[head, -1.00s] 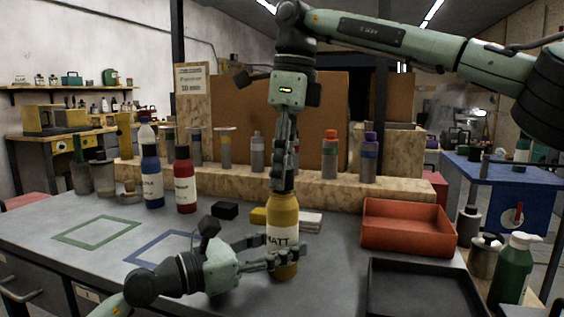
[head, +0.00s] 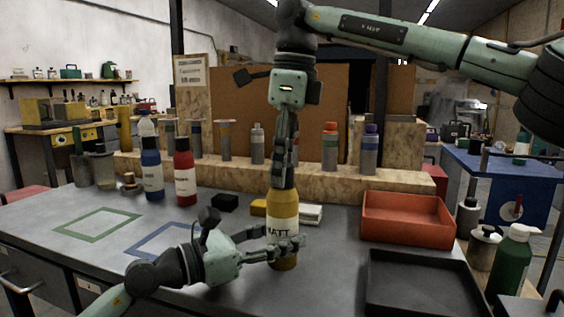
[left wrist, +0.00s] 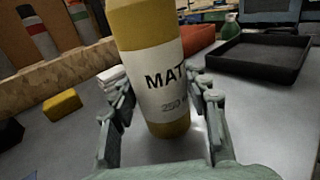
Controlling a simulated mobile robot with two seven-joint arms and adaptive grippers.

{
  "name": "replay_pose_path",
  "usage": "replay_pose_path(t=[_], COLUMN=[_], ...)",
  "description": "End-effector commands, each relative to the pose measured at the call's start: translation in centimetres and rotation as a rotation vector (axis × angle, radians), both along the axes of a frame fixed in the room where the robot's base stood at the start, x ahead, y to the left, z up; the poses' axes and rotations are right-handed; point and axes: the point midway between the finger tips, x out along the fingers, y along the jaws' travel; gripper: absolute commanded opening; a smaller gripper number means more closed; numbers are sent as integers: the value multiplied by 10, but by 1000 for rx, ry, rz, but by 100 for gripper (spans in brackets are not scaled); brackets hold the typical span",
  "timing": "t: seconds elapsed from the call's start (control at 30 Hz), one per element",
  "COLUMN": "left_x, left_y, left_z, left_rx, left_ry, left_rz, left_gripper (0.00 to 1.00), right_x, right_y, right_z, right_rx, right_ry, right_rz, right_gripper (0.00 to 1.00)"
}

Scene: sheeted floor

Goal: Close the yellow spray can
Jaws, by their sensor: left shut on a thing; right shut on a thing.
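The yellow spray can (head: 283,205) stands upright on the grey worktable, with a white label reading "MATT". It also fills the middle of the left wrist view (left wrist: 152,70). My left gripper (head: 287,248) is shut around the lower part of the can from the left, its fingers on both sides of the label. My right gripper (head: 281,180) points straight down over the can, shut on the dark cap at its top. The fingers hide most of the cap, so I cannot tell how it sits on the can.
A blue can (head: 151,172) and a red can (head: 185,175) stand at the left. A black block (head: 224,203) and a yellow block (head: 259,207) lie behind the can. An orange tray (head: 405,236) and a black tray (head: 378,292) are at the right. Green and blue outlines mark the left.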

Motion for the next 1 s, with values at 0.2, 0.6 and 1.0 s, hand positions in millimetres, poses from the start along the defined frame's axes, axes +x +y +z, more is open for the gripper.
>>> replay_pose_path(t=[0.2,0.6,1.0], left_x=[0,0,0], left_y=[0,0,0], left_z=[0,0,0], left_rx=[0,0,0], left_ry=[0,0,0], left_rz=[0,0,0], left_gripper=[0,0,0], right_x=[0,0,-2], right_y=[0,0,-7], right_z=[-2,-1,66], right_rx=[1,0,3], right_ry=[0,0,-2], right_rz=[0,0,-2], right_gripper=[44,56,56])
